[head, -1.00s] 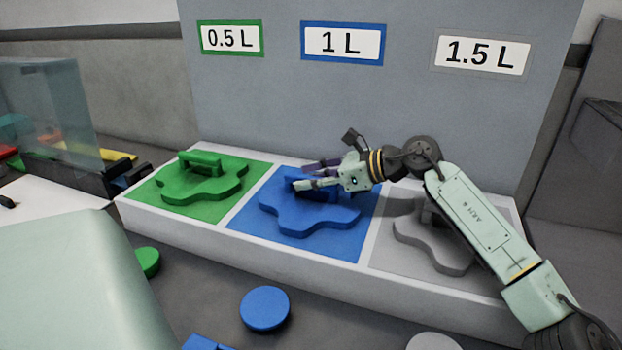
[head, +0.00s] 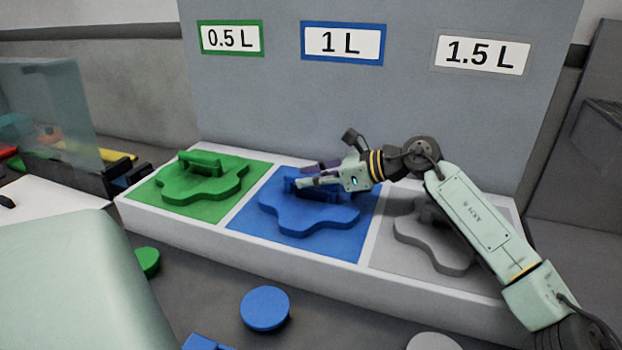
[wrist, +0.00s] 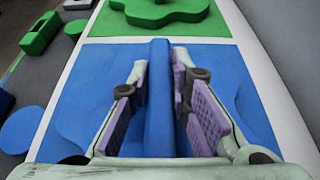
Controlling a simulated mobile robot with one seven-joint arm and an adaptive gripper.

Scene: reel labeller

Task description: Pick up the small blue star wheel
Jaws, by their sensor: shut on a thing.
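The small blue star wheel (head: 305,222) lies flat on the blue middle panel of the white tray, below the 1 L sign. It has a raised bar handle, which runs lengthwise through the wrist view (wrist: 160,100). My gripper (head: 306,175) has come in from the right and is shut on that handle, with a purple-padded finger on each side. In the wrist view the fingers (wrist: 160,78) flank the bar. Much of the handle is hidden by the fingers in the head view, and the wheel appears to rest on its panel.
The white tray (head: 240,247) also holds a green star wheel (head: 203,184) at left and a grey one (head: 430,243) at right, partly behind my arm. A backboard (head: 290,110) stands behind. A blue disc (head: 265,308) lies in front.

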